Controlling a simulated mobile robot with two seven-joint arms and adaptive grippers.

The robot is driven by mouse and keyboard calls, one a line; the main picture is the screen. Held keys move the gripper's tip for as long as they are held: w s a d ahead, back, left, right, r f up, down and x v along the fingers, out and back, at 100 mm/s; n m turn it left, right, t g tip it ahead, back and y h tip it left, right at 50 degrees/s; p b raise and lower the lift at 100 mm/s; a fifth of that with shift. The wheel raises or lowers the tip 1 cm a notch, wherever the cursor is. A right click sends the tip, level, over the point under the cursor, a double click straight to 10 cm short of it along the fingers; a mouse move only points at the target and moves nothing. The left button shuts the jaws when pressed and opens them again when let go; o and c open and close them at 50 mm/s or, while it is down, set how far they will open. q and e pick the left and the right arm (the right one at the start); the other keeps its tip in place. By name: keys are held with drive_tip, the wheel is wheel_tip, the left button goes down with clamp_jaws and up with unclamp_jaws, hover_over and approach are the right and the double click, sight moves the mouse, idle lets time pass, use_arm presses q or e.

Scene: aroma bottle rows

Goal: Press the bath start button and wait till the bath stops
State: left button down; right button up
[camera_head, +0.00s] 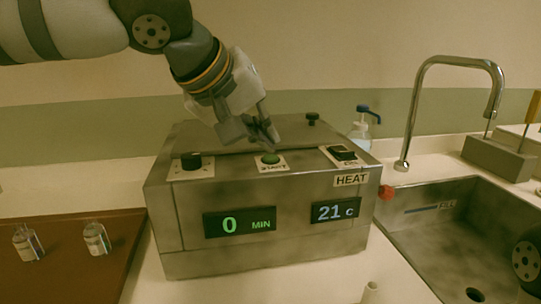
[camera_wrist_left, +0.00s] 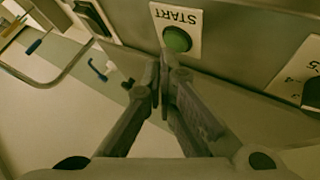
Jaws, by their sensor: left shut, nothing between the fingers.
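The bath (camera_head: 270,255) is a grey metal box on the counter. Its front displays read 0 MIN (camera_head: 240,224) and 21 C (camera_head: 335,210). The green start button (camera_head: 269,159) sits on a white label on the top; it also shows in the left wrist view with the word START (camera_wrist_left: 177,39). My left gripper (camera_head: 262,140) is shut and empty, with its fingertips just above and behind the button in the head view. In the left wrist view the fingertips (camera_wrist_left: 164,68) are close to the button, with a visible gap. My right gripper is not in view.
A black knob (camera_head: 191,161) and a black HEAT switch (camera_head: 342,153) flank the button. A sink (camera_head: 450,230) with a tall faucet (camera_head: 410,115) is at right. Two small bottles (camera_head: 95,238) (camera_head: 27,242) stand on a brown tray (camera_head: 65,280) at left. A pump bottle (camera_head: 362,130) is behind.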

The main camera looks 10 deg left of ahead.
sight(265, 155)
use_arm(q)
drive_tip(key=shift+f, duration=0.5)
idle(0.5)
drive_tip(key=shift+r, duration=0.85)
drive_tip(key=shift+r, duration=2.5)
